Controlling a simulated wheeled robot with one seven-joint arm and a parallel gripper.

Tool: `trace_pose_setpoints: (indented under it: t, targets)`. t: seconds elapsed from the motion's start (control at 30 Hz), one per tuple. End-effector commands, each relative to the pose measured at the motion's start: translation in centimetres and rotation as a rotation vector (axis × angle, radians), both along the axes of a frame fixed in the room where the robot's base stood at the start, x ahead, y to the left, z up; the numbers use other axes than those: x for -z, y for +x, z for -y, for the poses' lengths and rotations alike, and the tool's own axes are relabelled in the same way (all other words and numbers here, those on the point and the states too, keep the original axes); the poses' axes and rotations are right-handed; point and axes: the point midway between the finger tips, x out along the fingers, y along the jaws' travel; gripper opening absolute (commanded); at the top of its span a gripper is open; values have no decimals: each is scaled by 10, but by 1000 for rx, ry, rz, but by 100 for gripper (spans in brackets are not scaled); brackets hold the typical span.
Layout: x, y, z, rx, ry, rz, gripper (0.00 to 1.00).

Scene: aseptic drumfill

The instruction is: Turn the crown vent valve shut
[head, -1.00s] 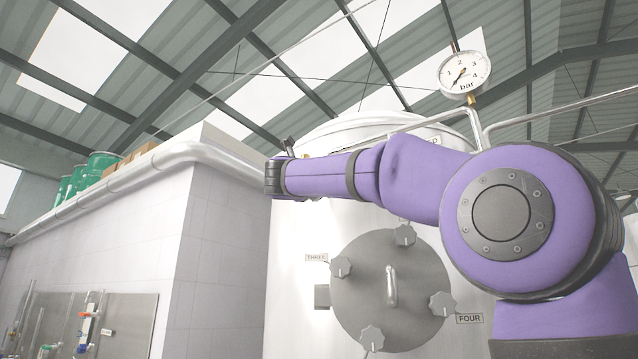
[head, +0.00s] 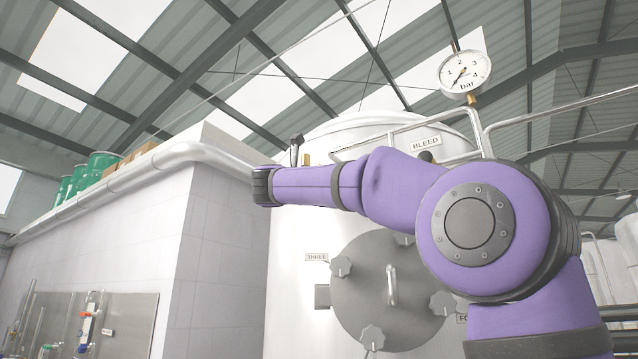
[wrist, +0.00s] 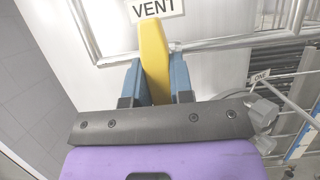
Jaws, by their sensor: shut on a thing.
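The yellow lever handle (wrist: 153,42) of the vent valve is in the wrist view, below a white label reading VENT (wrist: 156,8). My gripper (wrist: 158,72) has its two blue fingers on either side of the lever, shut on it. The lever points up in the wrist view, leaning slightly left.
A pale rail (wrist: 225,42) runs just beyond the lever. A label reading BLEED (head: 426,143) and a pressure gauge (head: 465,72) are at the tank's upper right. A round grey hatch (head: 395,290) with several knobs is below my arm. A tiled wall block (head: 130,235) stands left.

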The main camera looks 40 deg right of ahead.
Motion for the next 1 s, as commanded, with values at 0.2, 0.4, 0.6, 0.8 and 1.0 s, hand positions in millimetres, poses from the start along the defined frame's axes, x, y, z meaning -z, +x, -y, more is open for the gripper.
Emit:
trace_pose_setpoints:
  t: [0.2, 0.4, 0.6, 0.8, 1.0]
  targets:
    - [0, 0, 0, 0, 5, 10, 0]
    - [0, 0, 0, -1, 4, 9, 45]
    - [0, 0, 0, 0, 4, 8, 47]
    - [2, -2, -6, -2, 3, 7, 47]
    - [14, -11, -34, -4, 2, 7, 47]
